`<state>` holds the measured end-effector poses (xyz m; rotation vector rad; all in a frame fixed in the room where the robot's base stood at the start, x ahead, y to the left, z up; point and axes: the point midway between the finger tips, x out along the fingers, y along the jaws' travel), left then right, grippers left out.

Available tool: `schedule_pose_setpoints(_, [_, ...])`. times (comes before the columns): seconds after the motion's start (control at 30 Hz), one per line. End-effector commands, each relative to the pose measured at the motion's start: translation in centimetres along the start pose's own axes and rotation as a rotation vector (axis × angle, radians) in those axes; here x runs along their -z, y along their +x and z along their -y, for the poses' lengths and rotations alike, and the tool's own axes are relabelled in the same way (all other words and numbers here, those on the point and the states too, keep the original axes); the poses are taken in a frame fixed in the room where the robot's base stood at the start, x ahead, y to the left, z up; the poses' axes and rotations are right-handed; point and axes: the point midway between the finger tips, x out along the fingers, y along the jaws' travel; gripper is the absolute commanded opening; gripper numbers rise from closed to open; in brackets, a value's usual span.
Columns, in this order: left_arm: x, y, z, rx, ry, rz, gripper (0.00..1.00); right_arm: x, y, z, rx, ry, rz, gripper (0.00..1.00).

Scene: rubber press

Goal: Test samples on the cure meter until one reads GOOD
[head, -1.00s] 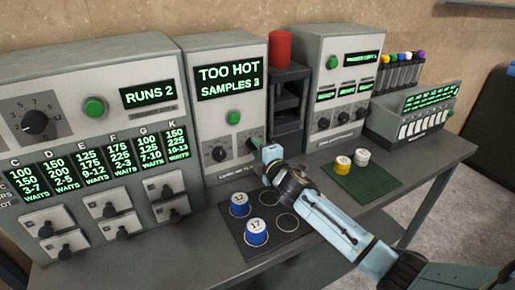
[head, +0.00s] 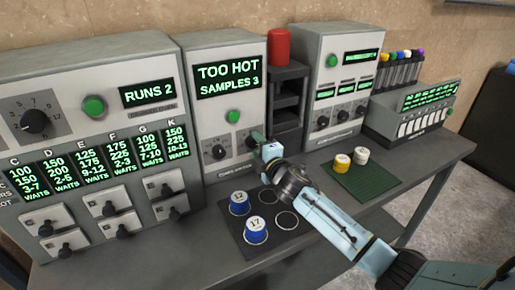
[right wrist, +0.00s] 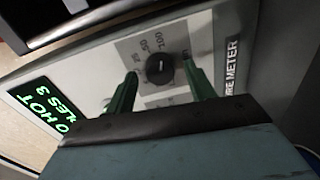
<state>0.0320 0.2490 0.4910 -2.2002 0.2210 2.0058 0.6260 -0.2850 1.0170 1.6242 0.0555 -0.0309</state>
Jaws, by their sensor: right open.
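The cure meter (head: 203,121) is a grey box whose screen (head: 228,78) reads TOO HOT, SAMPLES 3. It has a green button (head: 233,116) and a dark left knob (head: 219,152). My right gripper (head: 258,138) is open at the meter's right knob. In the right wrist view its green fingers (right wrist: 162,88) straddle that black knob (right wrist: 160,68), with gaps visible; contact is not clear. Blue-sided samples 12 (head: 239,203) and 17 (head: 256,230) stand on a black mat (head: 288,243) with ring marks. My left gripper is not in view.
A green mat (head: 372,184) holds a yellow cup (head: 342,163) and a white cup (head: 361,156). A curing oven (head: 95,75) reading RUNS 2 stands left. A dark rack with a red cylinder (head: 279,46) and another grey machine (head: 345,45) stand right of the meter.

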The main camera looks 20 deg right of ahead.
Motion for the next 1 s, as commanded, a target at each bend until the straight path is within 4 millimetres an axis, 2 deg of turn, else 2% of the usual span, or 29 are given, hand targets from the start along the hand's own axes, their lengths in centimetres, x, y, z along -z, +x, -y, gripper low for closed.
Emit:
schedule_pose_setpoints(0.17, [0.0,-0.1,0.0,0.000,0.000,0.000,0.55,0.0,-0.7,0.0,0.001,-0.002,0.000,0.54])
schedule_pose_setpoints(0.27, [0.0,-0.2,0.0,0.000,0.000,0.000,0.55,0.0,-1.9,0.1,0.001,-0.002,-0.001,0.54])
schedule_pose_setpoints(0.7, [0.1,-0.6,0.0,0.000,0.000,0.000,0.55,0.0,-10.5,0.1,0.002,-0.001,-0.001,0.54])
schedule_pose_setpoints(0.83, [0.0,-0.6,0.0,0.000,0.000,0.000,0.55,0.0,-12.2,0.1,0.002,-0.001,0.000,0.54])
schedule_pose_setpoints(1.0, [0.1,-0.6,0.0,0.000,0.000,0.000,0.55,0.0,-13.2,0.0,0.000,0.000,0.001,0.54])
